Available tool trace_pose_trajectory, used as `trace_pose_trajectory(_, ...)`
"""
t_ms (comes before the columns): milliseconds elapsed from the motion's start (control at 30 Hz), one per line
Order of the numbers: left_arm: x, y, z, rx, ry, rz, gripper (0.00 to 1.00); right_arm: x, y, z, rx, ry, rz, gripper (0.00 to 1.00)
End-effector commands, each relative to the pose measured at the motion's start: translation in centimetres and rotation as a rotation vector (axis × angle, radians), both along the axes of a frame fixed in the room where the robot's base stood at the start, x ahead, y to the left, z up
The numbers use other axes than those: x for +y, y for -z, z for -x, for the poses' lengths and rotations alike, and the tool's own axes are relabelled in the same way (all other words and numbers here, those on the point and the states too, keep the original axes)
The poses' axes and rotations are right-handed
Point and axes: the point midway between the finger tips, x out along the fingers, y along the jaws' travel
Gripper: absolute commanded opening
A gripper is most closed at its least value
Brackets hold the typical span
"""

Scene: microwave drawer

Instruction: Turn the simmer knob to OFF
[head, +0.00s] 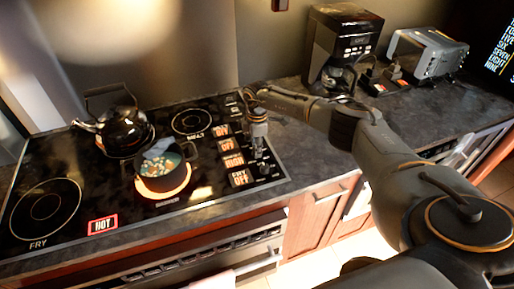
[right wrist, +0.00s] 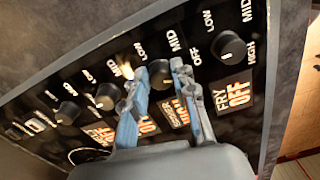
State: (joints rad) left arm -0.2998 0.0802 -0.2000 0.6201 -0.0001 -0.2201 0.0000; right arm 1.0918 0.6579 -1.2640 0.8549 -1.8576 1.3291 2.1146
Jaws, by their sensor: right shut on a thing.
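My right gripper (head: 258,152) points down over the column of knobs at the right edge of the black stove top. In the right wrist view its two fingers (right wrist: 160,78) are closed around the simmer knob (right wrist: 160,73), one on each side. The simmer display (head: 234,161) is lit orange and reads HIGH; in the right wrist view the fingers partly cover it. A dark pot (head: 160,158) with food in it stands on the simmer burner, which glows orange. My left gripper is not in view.
The fry knob (right wrist: 230,47) is right beside the gripper, above a display (right wrist: 234,95) reading OFF. More knobs lie on the other side. A black kettle (head: 123,128) stands on the back left burner. A coffee maker (head: 342,45) and toaster (head: 428,55) stand on the counter.

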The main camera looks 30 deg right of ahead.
Motion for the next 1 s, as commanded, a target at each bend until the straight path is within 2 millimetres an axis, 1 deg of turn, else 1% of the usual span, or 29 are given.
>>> trace_pose_trajectory(1000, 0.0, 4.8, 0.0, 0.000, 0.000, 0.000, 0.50, 0.0, 0.2, -0.4, -0.004, -0.940, 0.001, 0.00)
